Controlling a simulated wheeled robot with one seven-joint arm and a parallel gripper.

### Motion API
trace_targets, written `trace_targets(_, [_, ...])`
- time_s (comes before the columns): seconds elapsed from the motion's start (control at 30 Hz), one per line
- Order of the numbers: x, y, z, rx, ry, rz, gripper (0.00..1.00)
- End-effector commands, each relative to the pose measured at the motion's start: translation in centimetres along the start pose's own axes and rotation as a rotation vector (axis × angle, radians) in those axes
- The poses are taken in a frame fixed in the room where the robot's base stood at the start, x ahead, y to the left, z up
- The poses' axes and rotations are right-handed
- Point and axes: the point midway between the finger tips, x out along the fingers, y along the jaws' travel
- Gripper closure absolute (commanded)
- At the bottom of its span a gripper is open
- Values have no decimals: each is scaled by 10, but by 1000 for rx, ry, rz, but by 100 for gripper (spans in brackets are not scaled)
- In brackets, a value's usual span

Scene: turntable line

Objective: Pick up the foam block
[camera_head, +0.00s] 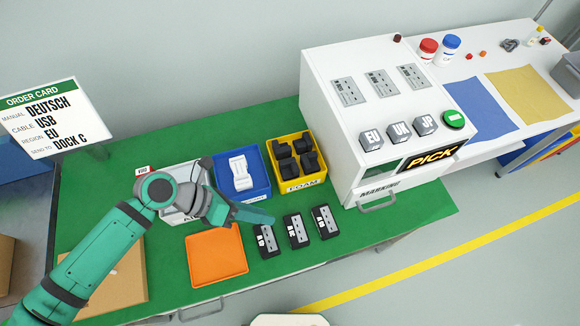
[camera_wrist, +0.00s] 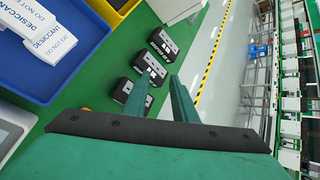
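Several black foam blocks (camera_head: 288,167) sit in the yellow bin (camera_head: 301,185) marked FOAM, at the back of the green table.
A blue bin (camera_head: 258,193) of white desiccant packs stands left of the yellow bin. An orange tray (camera_head: 216,257) and three dark devices (camera_head: 296,231) lie in front. A white marking cabinet (camera_head: 330,120) rises on the right. An order card (camera_head: 50,118) stands at left.

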Motion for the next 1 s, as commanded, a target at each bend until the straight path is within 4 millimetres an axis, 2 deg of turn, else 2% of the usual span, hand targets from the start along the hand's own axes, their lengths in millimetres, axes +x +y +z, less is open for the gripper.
trace_targets(0.1, [-8,21,40,216,121,91,75])
trace_targets(0.3, [-23,43,111,497,260,236,75])
trace_targets(0.4, [-29,48,138,581,299,289,75])
trace_targets(0.5, [-32,49,155,634,321,322,75])
trace_targets(0.67, [-27,54,164,661,331,340,75])
trace_targets(1.0, [11,71,155,658,330,339,75])
